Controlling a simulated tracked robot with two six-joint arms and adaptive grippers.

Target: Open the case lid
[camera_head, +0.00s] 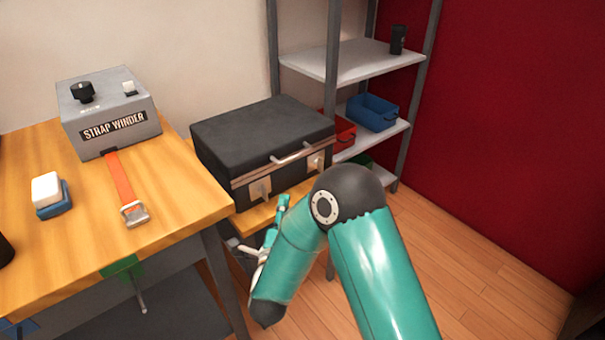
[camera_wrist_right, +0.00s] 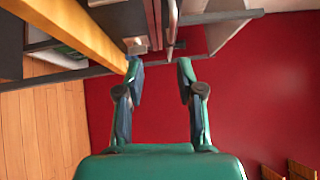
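The black case (camera_head: 262,138) sits on a wooden surface with its lid down. Its front has a metal handle (camera_head: 292,154) and two latches, the left latch (camera_head: 260,189) and the right latch (camera_head: 316,161). My right gripper (camera_head: 263,226) is low in front of the case, below the left latch, partly hidden by my own arm. In the right wrist view my right gripper (camera_wrist_right: 160,76) is open, with nothing between its fingers. Part of the case front (camera_wrist_right: 155,20) shows beyond the fingertips there. My left gripper is not in view.
A wooden table (camera_head: 180,190) on the left holds a grey strap winder (camera_head: 108,108), an orange strap (camera_head: 118,178) with a buckle, and a white-and-blue block (camera_head: 47,190). A shelf rack (camera_head: 345,62) with a blue bin (camera_head: 372,112) stands behind the case. Floor is clear at right.

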